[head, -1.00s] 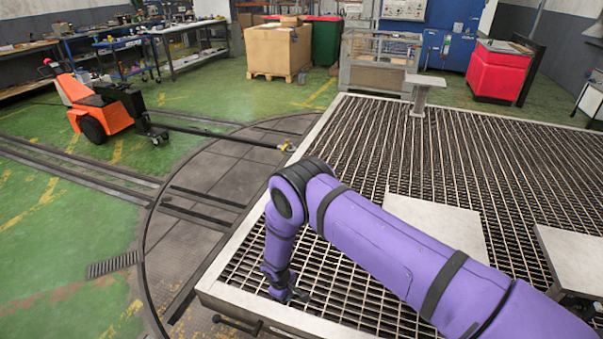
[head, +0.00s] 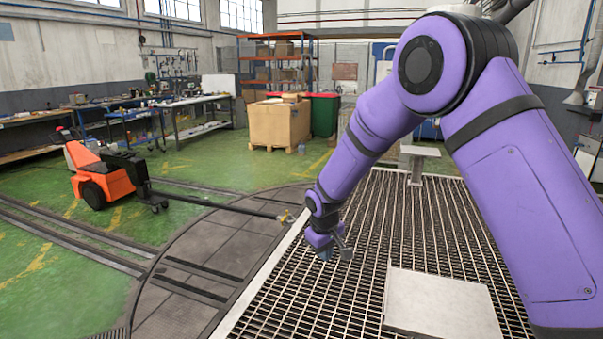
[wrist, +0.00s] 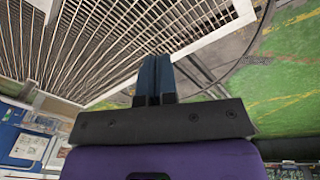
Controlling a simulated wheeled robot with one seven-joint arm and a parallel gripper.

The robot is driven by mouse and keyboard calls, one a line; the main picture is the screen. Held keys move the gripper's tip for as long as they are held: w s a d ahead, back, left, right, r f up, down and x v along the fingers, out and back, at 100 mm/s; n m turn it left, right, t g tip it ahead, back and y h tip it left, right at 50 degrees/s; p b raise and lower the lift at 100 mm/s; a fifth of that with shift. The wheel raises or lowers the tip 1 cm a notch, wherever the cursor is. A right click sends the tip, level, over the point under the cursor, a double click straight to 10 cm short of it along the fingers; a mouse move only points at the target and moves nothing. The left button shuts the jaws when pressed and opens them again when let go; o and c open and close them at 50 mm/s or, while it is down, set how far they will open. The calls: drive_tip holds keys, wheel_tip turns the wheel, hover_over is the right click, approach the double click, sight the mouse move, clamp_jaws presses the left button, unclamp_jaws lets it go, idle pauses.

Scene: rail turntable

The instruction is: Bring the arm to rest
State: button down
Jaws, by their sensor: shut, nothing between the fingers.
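My gripper (head: 334,252) hangs from my raised purple arm, above the left edge of the grated platform (head: 290,315) in the head view. In the wrist view my gripper (wrist: 155,62) has its two blue fingers together, with nothing between them. The forearm slopes down to the left from the bent elbow at the upper right. The gripper appears apart from the grating, which also shows in the wrist view (wrist: 95,40).
A pale plate (head: 440,303) lies low on the grating, and a small pedestal (head: 417,165) stands at its far side. The turntable (head: 215,245) is left of the platform. An orange tug (head: 100,180) and a cardboard box (head: 279,125) stand beyond on the green floor.

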drive_tip(key=s+d+r+m, duration=0.1)
drive_tip(key=s+d+r, duration=0.35)
drive_tip(key=r, duration=0.35)
drive_tip(key=s+d+r+m+t, duration=0.1)
drive_tip(key=s+d+r, duration=0.35)
drive_tip(key=r, duration=0.35)
drive_tip(key=s+d+r+m, duration=0.2)
drive_tip(key=s+d+r, duration=0.2)
drive_tip(key=d+r, duration=0.25)
drive_tip(key=s+d+r+m, duration=0.1)
drive_tip(key=s+d+r, duration=0.1)
drive_tip(key=s, duration=0.6)
drive_tip(key=s+d+r+m+t, duration=0.1)
drive_tip(key=s+d+r, duration=0.1)
drive_tip(key=s, duration=0.6)
drive_tip(key=s+d+r+m+t, duration=0.1)
drive_tip(key=s+d, duration=0.3)
drive_tip(key=s, duration=0.5)
drive_tip(key=shift+d+r+y, duration=0.25)
drive_tip(key=shift+r+y, duration=0.05)
drive_tip(key=shift+r, duration=0.6)
drive_tip(key=shift+d, duration=0.1)
